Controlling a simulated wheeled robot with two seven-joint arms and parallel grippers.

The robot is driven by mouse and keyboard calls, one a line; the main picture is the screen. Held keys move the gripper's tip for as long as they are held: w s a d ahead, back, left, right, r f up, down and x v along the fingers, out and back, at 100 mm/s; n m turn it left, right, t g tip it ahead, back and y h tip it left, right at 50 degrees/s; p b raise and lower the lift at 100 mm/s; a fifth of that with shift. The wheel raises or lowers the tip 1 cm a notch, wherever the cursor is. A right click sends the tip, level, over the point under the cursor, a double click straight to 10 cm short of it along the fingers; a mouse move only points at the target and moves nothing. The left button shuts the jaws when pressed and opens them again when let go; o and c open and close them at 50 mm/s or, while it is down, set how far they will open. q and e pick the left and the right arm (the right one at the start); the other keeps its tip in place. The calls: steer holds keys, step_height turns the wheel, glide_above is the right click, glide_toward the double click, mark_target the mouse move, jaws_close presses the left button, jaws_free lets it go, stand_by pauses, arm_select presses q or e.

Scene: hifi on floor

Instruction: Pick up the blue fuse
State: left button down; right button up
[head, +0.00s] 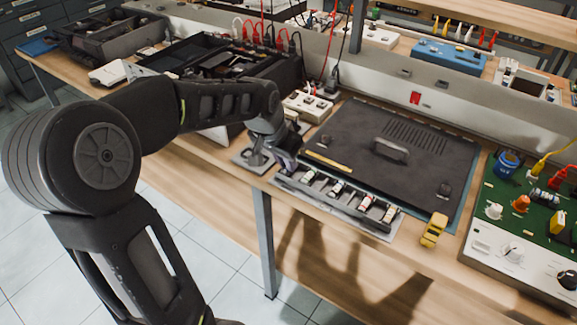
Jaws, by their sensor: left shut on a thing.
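My left gripper (288,160) comes in from the left and is over the left end of the fuse tray (290,183). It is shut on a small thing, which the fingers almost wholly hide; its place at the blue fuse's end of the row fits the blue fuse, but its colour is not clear. Several other fuses lie in the tray's slots, among them a white-and-red one (363,202) and a pale, brownish one (390,213). I cannot tell whether the held thing is clear of the tray. My right gripper is not in view.
A dark panel with a handle (390,149) lies behind the tray. A yellow block (434,230) stands to its right, and a green circuit board unit (510,245) is farther right. A black open case (215,62) with red leads is behind my left arm. The tray is near the bench's front edge.

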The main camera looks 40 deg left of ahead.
arm_select(q)
step_height(320, 180, up, 10)
steer(key=shift+p, duration=0.3)
stand_by(0.3)
stand_by(0.4)
steer(key=c, duration=2)
jaws_free()
jaws_close()
